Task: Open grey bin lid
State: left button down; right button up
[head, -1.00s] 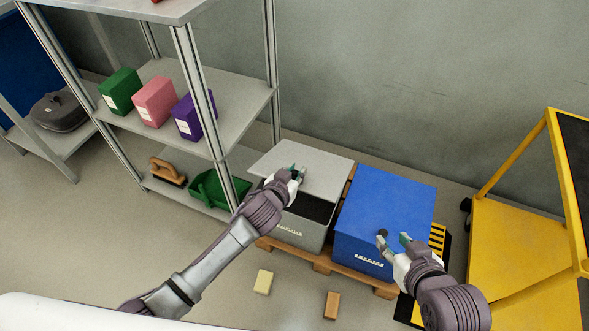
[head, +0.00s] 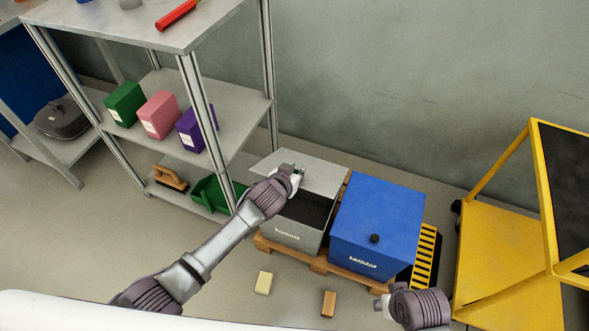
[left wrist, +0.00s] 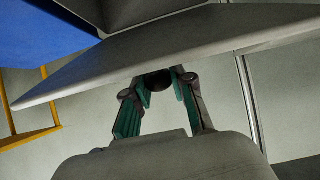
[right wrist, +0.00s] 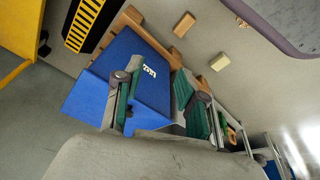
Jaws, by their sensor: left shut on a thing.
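The grey bin (head: 298,238) stands on a wooden pallet, and its dark inside shows along the front. Its grey lid (head: 322,170) is raised off the front of the bin and covers the back part. My left gripper (head: 298,172) is at the lid. In the left wrist view, the left fingers (left wrist: 160,82) are shut on the lid's dark round knob (left wrist: 157,79), with the lid (left wrist: 200,48) stretching across the picture. My right gripper (head: 382,306) is low at the front, apart from the blue bin. In the right wrist view, its fingers (right wrist: 155,95) are apart and empty.
A closed blue bin (head: 375,220) with a dark knob stands right beside the grey bin. A metal shelf (head: 240,95) is on the left and a yellow cart (head: 510,260) on the right. A cream block (head: 263,283) and a brown block (head: 329,304) lie on the floor.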

pick_arm(q)
jog(key=shift+w+d+r+g+p, duration=0.15)
jog(key=shift+w+r+g+p, duration=0.25)
jog(key=shift+p, duration=0.55)
pick_arm(e)
notch_tip(320, 180, down, 8)
jog(key=s, duration=0.1)
jog(key=shift+s, duration=0.2)
pick_arm(q)
jog(key=shift+r, duration=0.15)
jog(key=c, duration=1)
grip_release()
jog(key=shift+o, duration=0.2)
jog(key=v, duration=1.2)
